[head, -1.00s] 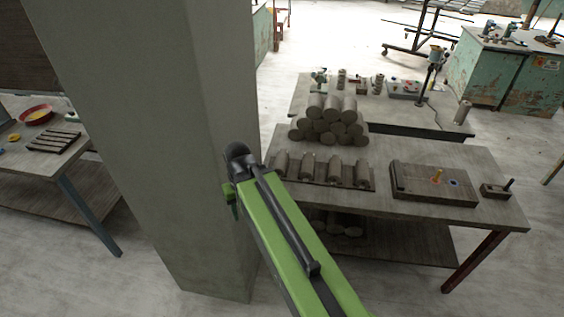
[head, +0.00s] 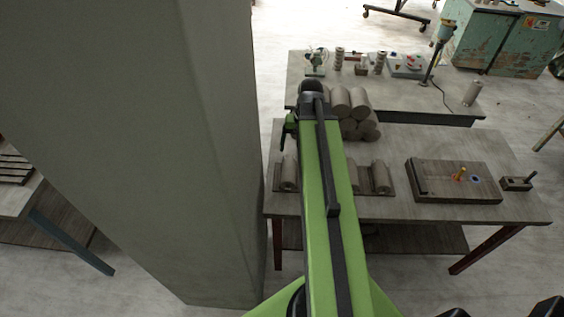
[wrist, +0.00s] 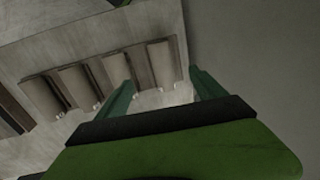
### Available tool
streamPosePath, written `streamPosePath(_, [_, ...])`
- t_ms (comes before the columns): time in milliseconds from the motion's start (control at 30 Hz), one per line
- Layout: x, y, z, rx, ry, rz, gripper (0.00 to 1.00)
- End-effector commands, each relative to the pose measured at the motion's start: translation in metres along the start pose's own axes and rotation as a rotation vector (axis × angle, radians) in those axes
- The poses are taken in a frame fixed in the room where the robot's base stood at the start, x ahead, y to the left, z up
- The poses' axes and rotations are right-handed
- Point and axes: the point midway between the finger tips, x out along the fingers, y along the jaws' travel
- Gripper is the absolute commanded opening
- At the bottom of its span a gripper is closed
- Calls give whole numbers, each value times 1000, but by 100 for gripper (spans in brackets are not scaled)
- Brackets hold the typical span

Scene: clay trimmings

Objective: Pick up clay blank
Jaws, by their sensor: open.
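Grey clay cylinders stand out as the likely blanks. Several lie side by side in a dark slotted rack (head: 277,178) near the table's front left, including a left cylinder (head: 289,173) and a right one (head: 381,177). A stack of thicker grey cylinders (head: 361,102) lies behind them. My arm crosses the rack and hides its middle cylinders and part of the stack. In the wrist view, my gripper (wrist: 162,80) is open and empty, its green fingers pointing toward the rack's cylinders; one cylinder (wrist: 161,64) appears between the fingertips. I see no contact.
A dark board (head: 470,191) with an orange peg (head: 459,174) and a small block (head: 517,184) are at the table's right. A broad grey pillar (head: 190,150) stands close on the left. A second table (head: 420,109) with tools is behind.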

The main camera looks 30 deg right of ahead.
Motion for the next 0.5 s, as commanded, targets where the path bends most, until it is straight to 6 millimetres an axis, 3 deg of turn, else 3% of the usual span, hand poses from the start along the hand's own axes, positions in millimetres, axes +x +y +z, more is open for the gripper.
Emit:
streamPosePath(233, [17,3,0,5,1,0,79])
streamPosePath(500, [74,4,0,4,1,0,79])
